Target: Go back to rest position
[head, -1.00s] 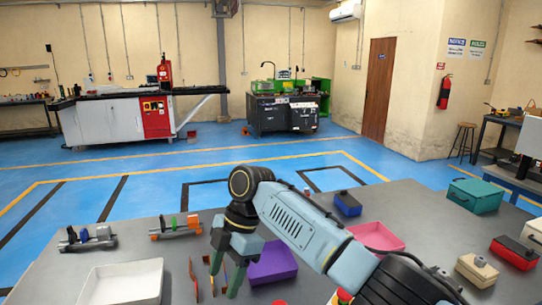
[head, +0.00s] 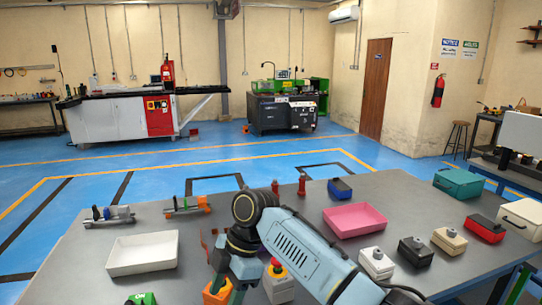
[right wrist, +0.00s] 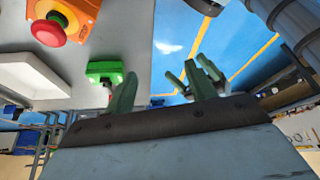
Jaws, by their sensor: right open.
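My right arm reaches in from the lower right of the head view. Its gripper (head: 228,290) points down over the grey table (head: 400,205), and its fingers partly hide an orange box (head: 213,296). In the right wrist view my right gripper (right wrist: 165,92) has its two green fingers wide apart, with nothing between them. My left gripper is not in the head view. Another pair of green fingers (right wrist: 192,78), probably my left gripper, shows beyond the right fingers in the right wrist view. Their opening is unclear.
The table holds a white tray (head: 143,253), a pink tray (head: 355,220), a teal box (head: 459,182) and several small button boxes, one with a red button (head: 277,267). Two clamp-like tools (head: 108,215) lie at the far left edge. Blue floor lies beyond.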

